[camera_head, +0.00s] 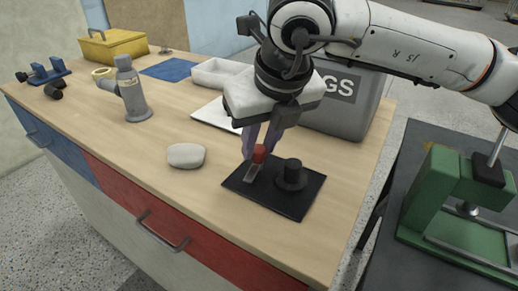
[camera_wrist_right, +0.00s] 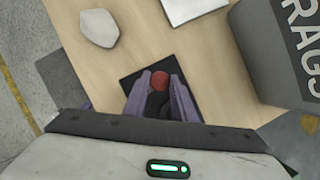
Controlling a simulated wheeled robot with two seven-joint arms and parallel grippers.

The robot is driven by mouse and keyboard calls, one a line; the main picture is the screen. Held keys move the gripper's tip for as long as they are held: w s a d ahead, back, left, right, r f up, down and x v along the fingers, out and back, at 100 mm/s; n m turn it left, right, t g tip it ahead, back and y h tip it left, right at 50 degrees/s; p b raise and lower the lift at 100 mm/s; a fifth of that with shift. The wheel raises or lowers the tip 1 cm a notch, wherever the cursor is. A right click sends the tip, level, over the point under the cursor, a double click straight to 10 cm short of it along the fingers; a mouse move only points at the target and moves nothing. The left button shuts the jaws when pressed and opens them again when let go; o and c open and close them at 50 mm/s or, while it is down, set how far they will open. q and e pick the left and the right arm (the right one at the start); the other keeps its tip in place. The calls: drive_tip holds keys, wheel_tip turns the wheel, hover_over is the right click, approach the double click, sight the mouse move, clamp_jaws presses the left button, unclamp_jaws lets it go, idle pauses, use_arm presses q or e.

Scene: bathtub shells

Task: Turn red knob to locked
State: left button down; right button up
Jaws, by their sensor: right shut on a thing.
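The red knob (camera_head: 259,153) stands on a black base plate (camera_head: 300,206) near the front right of the workbench. A metal strip lies beside the knob's foot. A black round knob (camera_head: 291,174) stands to its right on the same plate. My right gripper (camera_head: 256,150) comes down from above, its purple fingers shut on the red knob. In the right wrist view the red knob (camera_wrist_right: 159,79) shows between the two fingers (camera_wrist_right: 158,88). The fingers hide part of the knob. Whether it stands at locked cannot be read. My left gripper is not in view.
A pale stone-like lump (camera_head: 186,155) lies left of the plate. A grey pipe fitting (camera_head: 131,90), a white tray (camera_head: 218,73), a yellow box (camera_head: 113,46) and a grey rag bin (camera_head: 343,103) stand further back. A green press (camera_head: 452,195) stands right of the bench, past its edge.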

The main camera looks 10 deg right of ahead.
drive_tip(key=shift+d+f+n+y+b, duration=0.1)
drive_tip(key=shift+f+n+y+b, duration=0.15)
drive_tip(key=shift+n+b, duration=0.55)
drive_tip(key=n+y, duration=0.1)
drive_tip(key=n, duration=0.2)
drive_tip(key=shift+d+r+g+b, duration=0.1)
drive_tip(key=shift+r+g+b, duration=0.05)
drive_tip(key=shift+g+b, duration=0.15)
drive_tip(key=n, duration=0.2)
drive_tip(key=shift+w+r+n+g+y, duration=0.15)
drive_tip(key=shift+n+g+y, duration=0.2)
drive_tip(key=shift+n+g, duration=0.05)
drive_tip(key=n+g+p, duration=0.1)
drive_tip(key=n, duration=0.1)
drive_tip(key=n+y+p, duration=0.1)
drive_tip(key=n, duration=0.2)
drive_tip(key=shift+w+d+r+g, duration=0.1)
drive_tip(key=shift+w+g, duration=0.05)
drive_tip(key=shift+g, duration=0.25)
drive_tip(key=shift+n+g+p, duration=0.4)
drive_tip(key=shift+n+p, duration=0.05)
drive_tip(key=shift+n, duration=0.65)
drive_tip(key=shift+w+n, duration=0.1)
drive_tip(key=shift+n, duration=0.4)
drive_tip(key=shift+p, duration=0.3)
drive_tip(key=o, duration=1)
drive_tip(key=shift+o, duration=0.2)
